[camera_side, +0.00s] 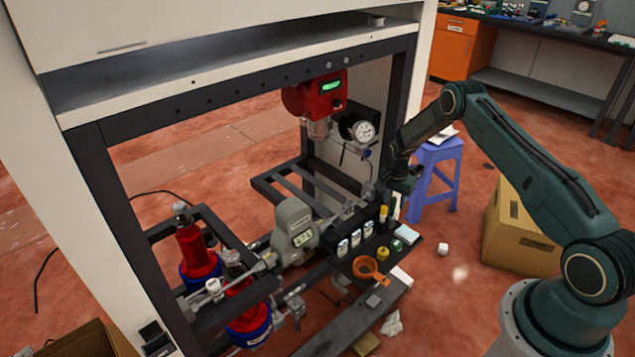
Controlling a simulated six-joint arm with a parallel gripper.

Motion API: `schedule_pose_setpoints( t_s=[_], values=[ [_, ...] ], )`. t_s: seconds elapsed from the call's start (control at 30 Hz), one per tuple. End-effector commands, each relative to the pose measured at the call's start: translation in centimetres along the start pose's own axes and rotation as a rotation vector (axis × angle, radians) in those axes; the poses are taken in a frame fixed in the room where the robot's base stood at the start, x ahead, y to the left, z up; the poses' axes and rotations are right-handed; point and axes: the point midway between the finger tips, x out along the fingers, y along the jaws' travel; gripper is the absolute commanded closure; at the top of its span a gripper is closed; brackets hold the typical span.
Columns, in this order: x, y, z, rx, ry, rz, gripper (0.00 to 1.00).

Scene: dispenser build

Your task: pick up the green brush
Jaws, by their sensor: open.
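My gripper (378,190) is open at the end of my arm, above the back end of a small dark tray (345,263) on the bench frame. The jaws are small and dark here, and I see nothing clearly held between them. I cannot pick out the green brush with certainty. A small upright item with a yellow top (383,212) stands just below the gripper, and pale and dark upright items beside it partly merge with the gripper. A small yellow-green round item (383,253) sits on the tray.
Small labelled bottles (356,237), an orange ring-shaped holder (366,268) and a pale blue block (406,234) crowd the tray. A red gauge unit (318,95) hangs above, behind the gripper. A blue stool (438,175) and a cardboard box (520,235) stand to the right.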

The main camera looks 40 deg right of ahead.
Motion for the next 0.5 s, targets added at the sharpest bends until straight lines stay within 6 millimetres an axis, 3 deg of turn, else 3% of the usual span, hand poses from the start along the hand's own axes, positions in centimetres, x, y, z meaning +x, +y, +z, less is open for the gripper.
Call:
schedule_pose_setpoints(
  t_s=[0.23,0.5],
  values=[
    [2.5,0.0,0.0,0.000,0.000,-0.001,0.56],
    [2.9,0.0,0.0,0.000,0.001,-0.001,0.56]
  ],
)
